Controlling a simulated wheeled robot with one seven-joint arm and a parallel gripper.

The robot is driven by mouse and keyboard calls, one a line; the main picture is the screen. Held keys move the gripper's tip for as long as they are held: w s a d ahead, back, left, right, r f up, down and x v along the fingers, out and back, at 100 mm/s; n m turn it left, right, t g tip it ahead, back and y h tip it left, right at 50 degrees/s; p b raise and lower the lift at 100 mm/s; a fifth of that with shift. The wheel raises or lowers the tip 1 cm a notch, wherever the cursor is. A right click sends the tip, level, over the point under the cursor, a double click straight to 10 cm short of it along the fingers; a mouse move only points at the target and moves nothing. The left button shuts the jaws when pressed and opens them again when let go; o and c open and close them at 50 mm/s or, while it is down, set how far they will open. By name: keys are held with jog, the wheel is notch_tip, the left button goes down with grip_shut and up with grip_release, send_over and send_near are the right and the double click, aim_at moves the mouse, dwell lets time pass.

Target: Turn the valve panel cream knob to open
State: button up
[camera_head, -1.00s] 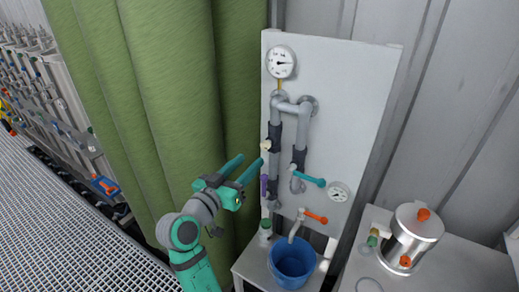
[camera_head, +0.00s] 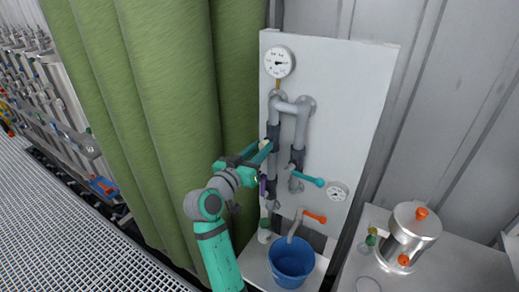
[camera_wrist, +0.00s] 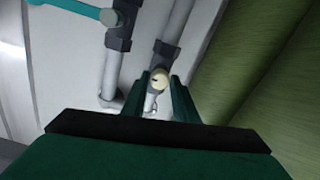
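The grey valve panel (camera_head: 350,100) stands upright beside the green curtain and carries grey pipes and gauges. The small round cream knob (camera_wrist: 160,79) shows in the wrist view between my fingertips, in front of a grey pipe. In the head view my gripper (camera_head: 262,148) reaches the left edge of the panel at the knob's height, and its fingers mostly hide the knob. My gripper is open, with one finger (camera_wrist: 144,84) on each side of the knob. I cannot tell whether either finger touches it.
A teal lever (camera_head: 305,176) sits right of my gripper and an orange lever (camera_head: 314,217) lower down. A purple handle (camera_head: 263,187) is just below my fingers. A blue bucket (camera_head: 291,265) stands below the panel. The green curtain (camera_head: 165,110) hangs close on the left.

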grip_shut()
jog(key=c, duration=0.5)
grip_release()
